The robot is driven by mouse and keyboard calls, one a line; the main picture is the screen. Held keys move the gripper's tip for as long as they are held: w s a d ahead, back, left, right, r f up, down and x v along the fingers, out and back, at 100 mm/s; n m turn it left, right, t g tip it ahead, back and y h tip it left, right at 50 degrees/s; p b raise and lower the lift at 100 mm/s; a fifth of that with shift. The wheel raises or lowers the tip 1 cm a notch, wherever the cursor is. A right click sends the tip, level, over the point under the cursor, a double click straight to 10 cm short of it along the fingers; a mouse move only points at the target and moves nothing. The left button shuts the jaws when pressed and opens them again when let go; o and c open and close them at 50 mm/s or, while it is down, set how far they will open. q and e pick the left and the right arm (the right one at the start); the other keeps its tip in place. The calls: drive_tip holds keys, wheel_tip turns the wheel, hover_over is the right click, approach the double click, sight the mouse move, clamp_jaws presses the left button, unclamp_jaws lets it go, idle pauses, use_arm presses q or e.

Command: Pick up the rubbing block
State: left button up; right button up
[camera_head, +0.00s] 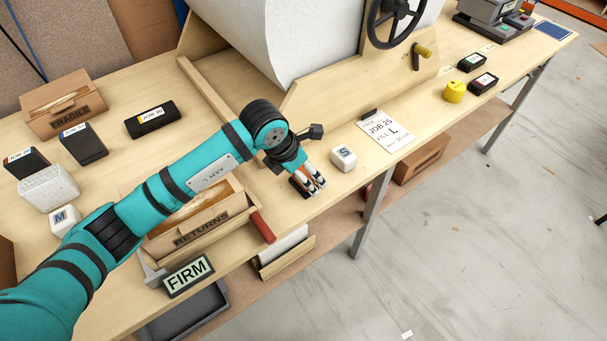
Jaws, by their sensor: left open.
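My left gripper (315,187) is open over the front edge of the bench, its fingertips pointing down and toward the front. A small dark block with a reddish-brown edge (298,188) lies right at the fingertips, partly hidden by them. It may be the rubbing block, but I cannot tell for sure. I cannot tell whether the fingers touch it. My right gripper is not in view.
A white cube marked S (343,158) stands close right of the gripper. A JOB 25 card (386,130) lies beyond it. The RETURNS box (198,228) and FIRM sign (187,275) are at left. A large roll (300,45) stands behind.

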sight(304, 172)
use_arm(q)
drive_tip(key=shift+w+d+f, duration=0.1)
drive_tip(key=shift+d+f, duration=0.05)
drive_tip(key=shift+f, duration=0.2)
drive_tip(key=shift+c, duration=0.4)
drive_tip(key=c, duration=1.2)
drive_tip(key=shift+r, duration=0.15)
drive_tip(key=shift+c, duration=0.2)
wheel_tip(304, 172, up, 4)
drive_tip(key=shift+f+p, duration=0.1)
drive_tip(key=shift+p, duration=0.85)
drive_tip(key=s+d+r, duration=0.1)
drive_tip(key=s+d, duration=0.8)
drive_tip(key=s, duration=0.3)
drive_tip(key=shift+s+d, duration=0.35)
drive_tip(key=shift+s, duration=0.05)
